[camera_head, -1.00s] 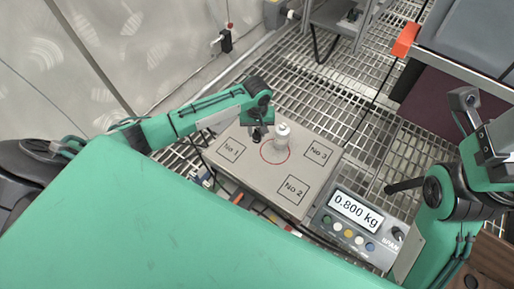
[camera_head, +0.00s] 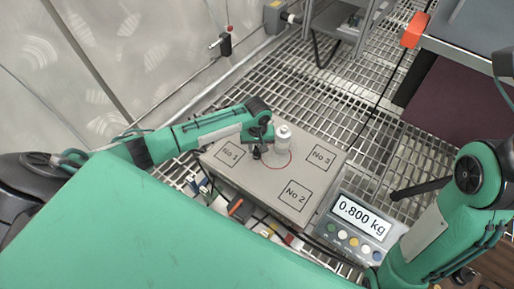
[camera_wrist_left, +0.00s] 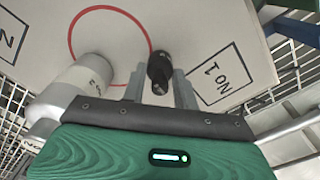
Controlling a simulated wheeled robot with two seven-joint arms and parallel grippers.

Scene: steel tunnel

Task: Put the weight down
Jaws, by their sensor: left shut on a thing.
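A small black weight (camera_wrist_left: 158,70) is between the two fingers of my left gripper (camera_wrist_left: 160,88), which is shut on it. In the head view my left gripper (camera_head: 257,148) is over the scale platform (camera_head: 250,187), between the No 1 square (camera_head: 230,155) and the red circle. I cannot tell whether the black weight touches the platform. A pale metal cylinder (camera_head: 283,138) stands upright at the red circle (camera_head: 290,162); it also shows in the left wrist view (camera_wrist_left: 80,80), left of the fingers. My right arm is at the right edge, its fingertips out of view.
The scale display (camera_head: 360,216) reads 0.800 kg. The No 2 square (camera_head: 295,194) and No 3 square (camera_head: 321,158) look empty. Steel grating (camera_head: 340,95) surrounds the platform. A shelf with an orange corner (camera_head: 415,30) stands at the upper right.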

